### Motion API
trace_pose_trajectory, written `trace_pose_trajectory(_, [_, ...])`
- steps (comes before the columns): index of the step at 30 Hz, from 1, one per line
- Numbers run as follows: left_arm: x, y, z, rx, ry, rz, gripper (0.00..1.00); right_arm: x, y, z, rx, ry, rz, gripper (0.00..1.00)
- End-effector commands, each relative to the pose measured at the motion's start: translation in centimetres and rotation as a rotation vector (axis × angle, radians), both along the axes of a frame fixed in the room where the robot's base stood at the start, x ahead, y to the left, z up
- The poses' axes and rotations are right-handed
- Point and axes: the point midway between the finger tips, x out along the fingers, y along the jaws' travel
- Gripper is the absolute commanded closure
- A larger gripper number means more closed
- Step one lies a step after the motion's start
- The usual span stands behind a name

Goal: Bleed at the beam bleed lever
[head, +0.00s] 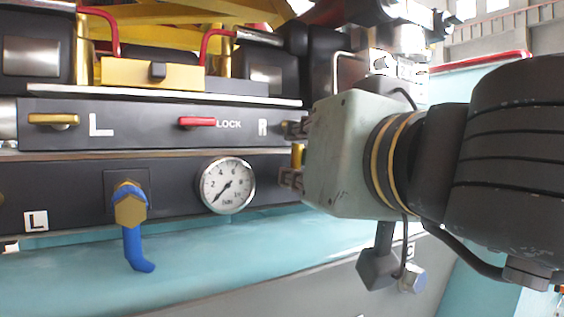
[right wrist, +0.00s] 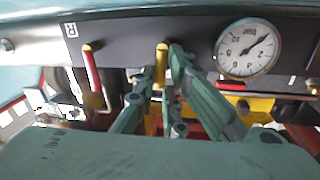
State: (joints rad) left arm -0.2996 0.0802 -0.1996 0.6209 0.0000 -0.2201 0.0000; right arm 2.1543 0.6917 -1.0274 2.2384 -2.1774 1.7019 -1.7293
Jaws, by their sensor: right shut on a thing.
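My right gripper (head: 290,155) is at the right end of the dark beam (head: 75,188), its fingers pointing left in the head view. It is shut on a small yellow lever (head: 297,156). In the right wrist view the yellow lever (right wrist: 162,62) stands between the green fingers (right wrist: 160,82), its tip showing past them. A label marks R (head: 262,128) just above. The gripper body hides the lever's mount and the beam behind it. No lever carries a readable bleed label. My left gripper is not in view.
A pressure gauge (head: 228,185) sits left of the gripper. A red lever (head: 197,122) marked LOCK and a yellow handle (head: 53,119) marked L are on the upper beam. A blue-handled brass valve (head: 131,210) hangs further left. A turquoise surface (head: 75,270) lies below.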

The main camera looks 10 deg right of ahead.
Motion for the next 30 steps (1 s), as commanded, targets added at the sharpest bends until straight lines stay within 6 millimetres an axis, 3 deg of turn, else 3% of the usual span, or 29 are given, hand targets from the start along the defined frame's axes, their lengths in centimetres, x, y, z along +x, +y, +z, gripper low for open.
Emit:
trace_pose_trajectory(10, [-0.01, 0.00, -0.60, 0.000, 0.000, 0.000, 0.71, -0.09, 0.51, -0.57, -0.147, -0.040, 0.001, 1.00])
trace_pose_trajectory(27, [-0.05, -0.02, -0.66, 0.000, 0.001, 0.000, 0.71, -0.14, 0.60, -0.49, -0.174, -0.051, 0.002, 1.00])
trace_pose_trajectory(28, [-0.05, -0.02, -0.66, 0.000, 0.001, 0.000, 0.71, -0.14, 0.60, -0.49, -0.174, -0.051, 0.002, 0.87])
trace_pose_trajectory(30, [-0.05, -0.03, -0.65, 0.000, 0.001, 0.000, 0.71, -0.15, 0.60, -0.44, -0.173, -0.052, 0.003, 0.81])
